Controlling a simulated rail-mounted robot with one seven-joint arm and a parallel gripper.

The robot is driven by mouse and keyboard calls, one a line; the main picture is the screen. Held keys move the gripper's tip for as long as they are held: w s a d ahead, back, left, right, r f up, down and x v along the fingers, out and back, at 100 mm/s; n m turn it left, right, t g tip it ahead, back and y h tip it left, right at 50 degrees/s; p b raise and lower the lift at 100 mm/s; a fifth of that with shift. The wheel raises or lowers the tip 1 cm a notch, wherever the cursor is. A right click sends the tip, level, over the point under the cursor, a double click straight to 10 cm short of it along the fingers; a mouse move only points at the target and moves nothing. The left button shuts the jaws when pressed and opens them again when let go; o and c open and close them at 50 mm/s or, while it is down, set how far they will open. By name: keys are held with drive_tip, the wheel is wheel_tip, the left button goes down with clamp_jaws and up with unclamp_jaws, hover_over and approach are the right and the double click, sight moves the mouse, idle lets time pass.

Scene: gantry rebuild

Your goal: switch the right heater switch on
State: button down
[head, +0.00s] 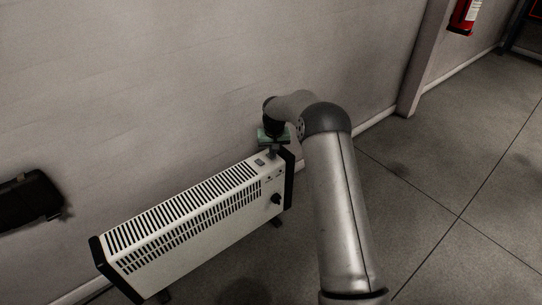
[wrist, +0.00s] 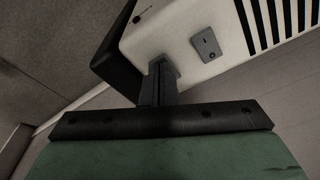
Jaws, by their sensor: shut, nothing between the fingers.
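The white heater (head: 190,222) stands on the floor along the wall, with black end caps and a slotted top. One grey heater switch (head: 259,162) shows on its top near the right end; it also shows in the wrist view (wrist: 206,44). The right heater switch lies nearer the black end cap (wrist: 118,68), and my fingers mostly hide it; a grey edge of it (wrist: 173,69) shows beside them in the wrist view. My gripper (head: 272,153) points down, shut and empty, with its fingertips (wrist: 159,66) at that switch. I cannot tell whether they touch it, or the switch's position.
A black knob (head: 275,198) sits on the heater's front at the right. A dark object (head: 30,198) is at the wall on the far left. The wall (head: 180,80) rises close behind the heater. Open tiled floor (head: 440,200) lies to the right.

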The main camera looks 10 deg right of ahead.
wheel_tip(320, 180, up, 7)
drive_tip(key=p, duration=0.5)
idle(0.4)
idle(0.4)
